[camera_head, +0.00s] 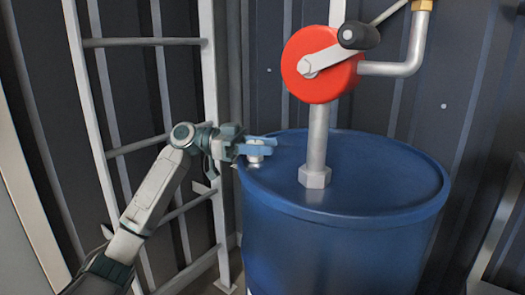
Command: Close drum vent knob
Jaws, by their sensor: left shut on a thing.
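A blue drum (340,245) stands upright right of the middle in the head view. My left gripper (262,147) reaches in from the left over the rim. Its blue fingers are shut on the knob and hide its upper part. My right gripper is not in view.
A pump with a red round body (322,65), a crank handle and a grey pipe (318,140) rises from the lid, right of the gripper. A metal ladder (210,100) stands behind my left arm. Dark corrugated walls close off the back.

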